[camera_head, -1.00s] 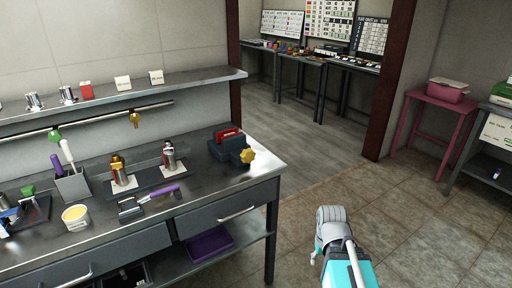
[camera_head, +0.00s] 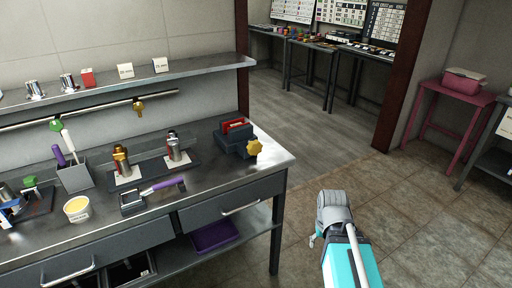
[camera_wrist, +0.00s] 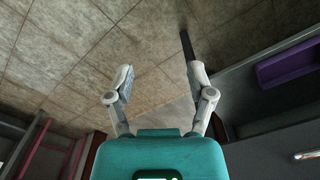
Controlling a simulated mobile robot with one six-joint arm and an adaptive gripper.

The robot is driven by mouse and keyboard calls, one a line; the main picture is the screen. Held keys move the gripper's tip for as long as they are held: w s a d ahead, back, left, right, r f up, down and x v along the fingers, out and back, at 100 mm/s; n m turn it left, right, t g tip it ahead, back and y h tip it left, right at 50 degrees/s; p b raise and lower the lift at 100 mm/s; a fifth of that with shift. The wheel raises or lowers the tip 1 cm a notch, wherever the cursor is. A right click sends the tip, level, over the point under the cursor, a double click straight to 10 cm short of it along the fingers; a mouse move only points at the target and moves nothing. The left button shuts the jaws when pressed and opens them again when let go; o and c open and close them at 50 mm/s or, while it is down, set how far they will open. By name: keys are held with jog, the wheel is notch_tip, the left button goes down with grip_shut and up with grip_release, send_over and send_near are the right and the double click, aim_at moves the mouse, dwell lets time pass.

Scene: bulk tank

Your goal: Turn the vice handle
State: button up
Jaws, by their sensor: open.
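The vice (camera_head: 235,138) stands at the right end of the metal workbench (camera_head: 215,192) in the head view. It is dark blue-grey with red at its jaws. Its yellow knob-like handle (camera_head: 254,147) faces right, near the bench's right edge. My gripper is open and empty in the wrist view (camera_wrist: 158,85), its two fingers spread over the tiled floor. In the head view my arm's end is at the lower right, beyond the bench's right edge and well apart from the vice. The vice is not in the wrist view.
On the bench are a purple-handled tool (camera_head: 153,193), two metal fittings on a dark tray, a grey holder (camera_head: 75,178) and a yellow-topped tub (camera_head: 77,209). A shelf (camera_head: 130,85) runs above. A pink table (camera_head: 448,110) stands at right. The floor between is clear.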

jog(key=w+a+r+m+p, duration=0.3)
jog(key=w+a+r+p, duration=0.2)
jog(key=w+r+p, duration=0.3)
jog(key=w+a+r+m+p, duration=0.3)
jog(key=w+a+r+p, duration=0.3)
jog(key=r+p, duration=0.4)
notch_tip(320, 180, up, 14)
jog(key=r+m+p, duration=0.1)
jog(key=m+p, duration=0.4)
jog(key=p, duration=0.9)
send_over(254, 142)
jog(key=shift+w+f, duration=0.2)
jog(key=shift+f, duration=0.1)
jog(key=shift+d+f, duration=0.1)
jog(key=shift+f, duration=0.1)
notch_tip(254, 142, down, 13)
jog(key=b, duration=1.3)
jog(key=shift+f+b, duration=0.2)
jog(key=shift+b, duration=0.2)
grip_shut()
